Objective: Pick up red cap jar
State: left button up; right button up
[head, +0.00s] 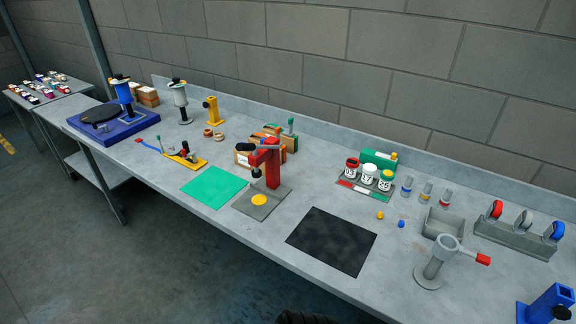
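The red cap jar (351,171) stands upright at the left end of a short row of jars, toward the back of the grey table. It has a dark number on a pale front. A white-topped jar (368,176) stands just to its right, and a third jar (386,182) with a green and yellow top stands right of that. The jars stand on a small holder (361,191) with red, white and green strips along its front.
A green block (378,158) stands behind the jars. Small vials (425,192) stand to their right. A black mat (332,240) lies in front. A red press (268,170) stands to the left. A grey clamp stand (436,262) and a grey bin (443,222) are at right.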

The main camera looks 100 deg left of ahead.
aim_at(350, 174)
jog(key=u, duration=2.2)
